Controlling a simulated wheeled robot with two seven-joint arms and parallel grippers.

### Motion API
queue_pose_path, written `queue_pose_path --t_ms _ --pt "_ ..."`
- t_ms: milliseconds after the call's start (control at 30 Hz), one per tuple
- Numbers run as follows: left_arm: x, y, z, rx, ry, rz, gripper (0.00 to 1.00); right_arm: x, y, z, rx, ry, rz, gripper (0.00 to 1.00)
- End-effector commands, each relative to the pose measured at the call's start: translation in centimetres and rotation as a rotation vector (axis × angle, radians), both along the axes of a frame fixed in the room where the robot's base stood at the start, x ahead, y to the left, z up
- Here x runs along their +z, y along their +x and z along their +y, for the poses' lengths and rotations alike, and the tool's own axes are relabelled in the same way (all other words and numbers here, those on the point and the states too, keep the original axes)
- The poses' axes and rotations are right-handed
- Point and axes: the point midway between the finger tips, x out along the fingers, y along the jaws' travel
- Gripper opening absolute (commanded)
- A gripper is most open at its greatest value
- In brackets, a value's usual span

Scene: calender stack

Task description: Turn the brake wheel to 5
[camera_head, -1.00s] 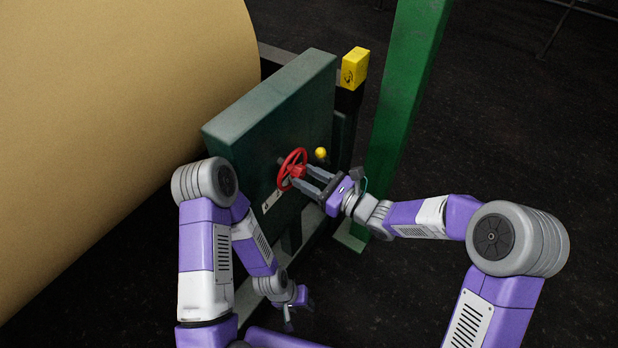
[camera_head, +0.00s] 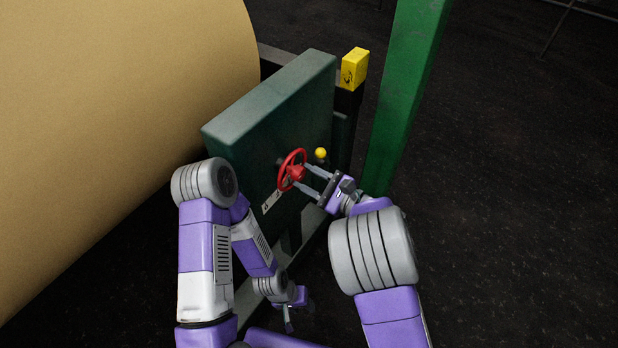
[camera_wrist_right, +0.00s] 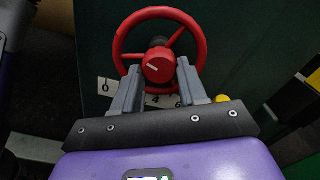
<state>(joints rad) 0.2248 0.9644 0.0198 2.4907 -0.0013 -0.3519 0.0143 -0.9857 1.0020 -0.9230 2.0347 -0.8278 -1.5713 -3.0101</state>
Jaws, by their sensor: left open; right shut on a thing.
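The red brake wheel (camera_head: 292,170) is on the front of a dark green box. In the right wrist view its rim, spokes and round hub (camera_wrist_right: 158,67) show, with a white line on the hub slanting toward the upper left. My left gripper (camera_head: 291,315) hangs low, open and empty, away from the wheel.
The green box (camera_head: 270,110) stands beside a large tan roll (camera_head: 110,130). A yellow knob (camera_head: 320,153) is just right of the wheel. A yellow block (camera_head: 354,68) tops a dark post. A green column (camera_head: 405,95) rises behind my right arm.

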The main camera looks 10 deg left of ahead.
Motion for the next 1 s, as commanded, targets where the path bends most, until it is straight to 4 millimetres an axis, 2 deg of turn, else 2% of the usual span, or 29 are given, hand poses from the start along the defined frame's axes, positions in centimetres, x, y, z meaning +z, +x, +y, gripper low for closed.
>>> queue_pose_path --t_ms 500,1000 --pt "0.01 0.0 0.0 0.0 0.0 0.0 0.43 0.06 0.0 0.16 0.004 -0.082 -0.231 0.12" --pt "0.0 0.0 0.0 0.0 0.0 0.0 0.43 0.16 0.09 0.05 0.001 -0.098 -0.282 0.12"
